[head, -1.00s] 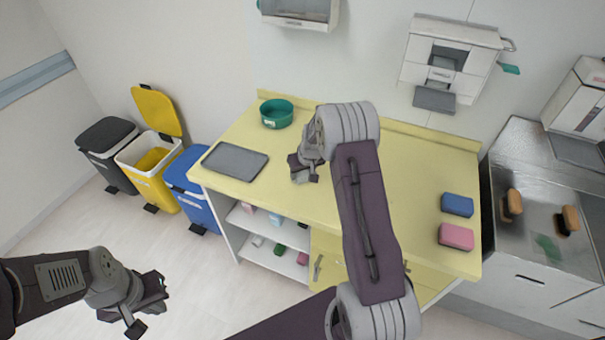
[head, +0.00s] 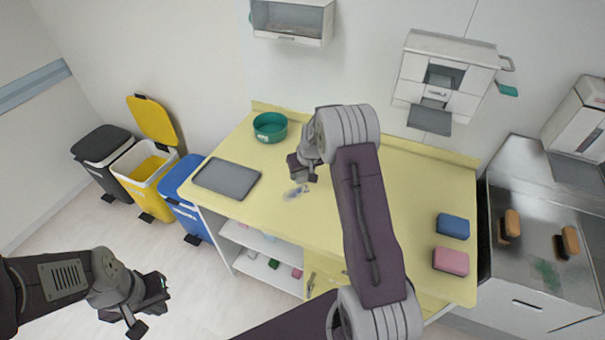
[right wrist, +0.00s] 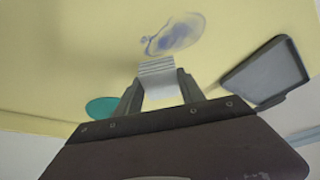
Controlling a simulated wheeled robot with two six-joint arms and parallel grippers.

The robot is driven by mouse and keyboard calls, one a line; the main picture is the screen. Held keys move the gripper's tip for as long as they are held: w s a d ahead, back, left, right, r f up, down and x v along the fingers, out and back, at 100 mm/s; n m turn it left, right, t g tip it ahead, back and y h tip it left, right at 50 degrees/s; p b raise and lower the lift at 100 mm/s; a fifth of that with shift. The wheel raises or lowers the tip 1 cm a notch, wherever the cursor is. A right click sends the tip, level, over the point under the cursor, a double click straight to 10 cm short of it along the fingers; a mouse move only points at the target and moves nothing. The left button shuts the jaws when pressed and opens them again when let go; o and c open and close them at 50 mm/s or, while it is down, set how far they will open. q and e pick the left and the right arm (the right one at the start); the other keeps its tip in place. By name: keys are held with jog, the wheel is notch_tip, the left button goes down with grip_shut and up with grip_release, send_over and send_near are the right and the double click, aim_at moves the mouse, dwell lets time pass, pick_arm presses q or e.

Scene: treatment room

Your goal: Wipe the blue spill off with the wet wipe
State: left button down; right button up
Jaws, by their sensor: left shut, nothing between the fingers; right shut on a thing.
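The blue spill (head: 296,192) is a small smear on the yellow counter (head: 400,185), just in front of my right gripper (head: 302,172). In the right wrist view the spill (right wrist: 176,36) is a pale ring with darker blue patches. My right gripper (right wrist: 160,92) is shut on the white, folded wet wipe (right wrist: 158,80). The wipe's edge is close to the spill's rim; I cannot tell whether it touches the counter. In the head view the wipe is hidden. My left gripper (head: 148,305) is shut and empty, over the floor at lower left.
A grey tray (head: 227,178) lies left of the spill and a green bowl (head: 270,127) stands behind. Blue (head: 453,226) and pink (head: 451,261) sponges lie at the counter's right end. Bins, including a yellow one (head: 142,172), stand left. The counter's middle right is clear.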

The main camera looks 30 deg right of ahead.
notch_tip(320, 180, up, 2)
jog(key=shift+s+a+r+p, duration=0.15)
jog(key=shift+p, duration=0.4)
jog(key=shift+w+d+r+p, duration=0.1)
jog(key=shift+r+p, duration=0.35)
jog(key=shift+r, duration=0.05)
jog(key=shift+w+d+r+p, duration=0.1)
jog(key=shift+r+p, duration=0.35)
jog(key=shift+r, duration=0.3)
jog(key=shift+s+a+r, duration=0.1)
jog(key=shift+s+r, duration=0.05)
jog(key=shift+r, duration=0.05)
jog(key=shift+f, duration=0.1)
